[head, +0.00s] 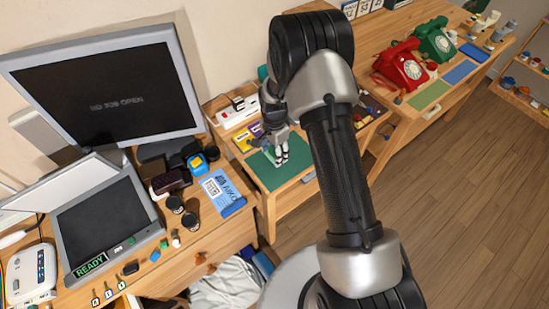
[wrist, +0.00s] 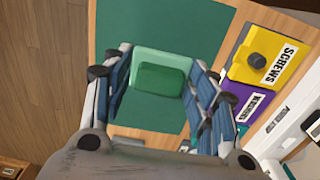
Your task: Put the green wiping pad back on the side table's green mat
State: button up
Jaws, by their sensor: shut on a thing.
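The green wiping pad (wrist: 160,78) is a light green block with a darker green raised centre. It sits between the blue-lined fingers of my gripper (wrist: 160,70), which is shut on it. My gripper also shows in the head view (head: 277,157), pointing down at a wooden table. A large dark green mat (wrist: 200,33) lies under the pad in the wrist view, and it shows in the head view too (head: 268,178). I cannot tell whether the pad touches this mat. In the head view my gripper hides the pad.
A yellow SCREWS box (wrist: 262,52) and a purple box (wrist: 240,97) stand close beside the mat. A right-hand table holds a red phone (head: 400,68), a green phone (head: 433,40), a lighter green mat (head: 429,95) and a blue mat (head: 460,72). A monitor (head: 105,85) stands at left.

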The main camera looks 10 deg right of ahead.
jog(key=shift+f+b, duration=0.4)
jog(key=shift+f, duration=1.45)
jog(key=shift+f, duration=0.15)
jog(key=o, duration=0.9)
jog(key=shift+o, duration=0.2)
